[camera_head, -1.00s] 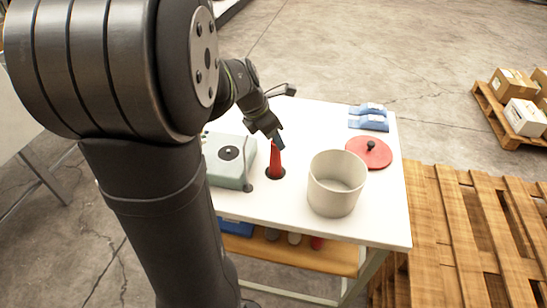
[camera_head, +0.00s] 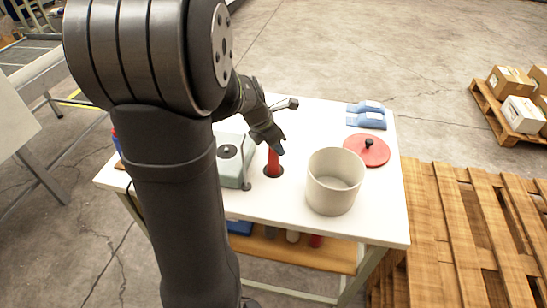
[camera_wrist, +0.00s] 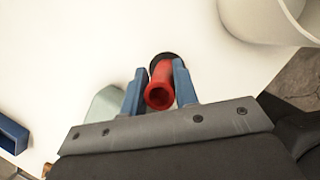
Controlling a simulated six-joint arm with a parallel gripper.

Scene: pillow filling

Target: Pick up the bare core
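The bare core, a red hollow tube (camera_head: 273,164), stands upright on a dark round spot on the white table. In the wrist view I look onto its open end (camera_wrist: 160,92). My gripper (camera_head: 276,147) is at the core's top, from above. In the wrist view its two blue fingers (camera_wrist: 159,88) are on either side of the core. The right finger lies close against the tube, and a narrow gap shows by the left finger. The gripper looks open around the core. The core's lower end is partly hidden in the wrist view.
A pale green device (camera_head: 231,163) stands just left of the core. A cream pot (camera_head: 332,190) is to the right, with a red lid (camera_head: 367,151) behind it. Blue pieces (camera_head: 366,117) lie at the back right. The table's front middle is clear.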

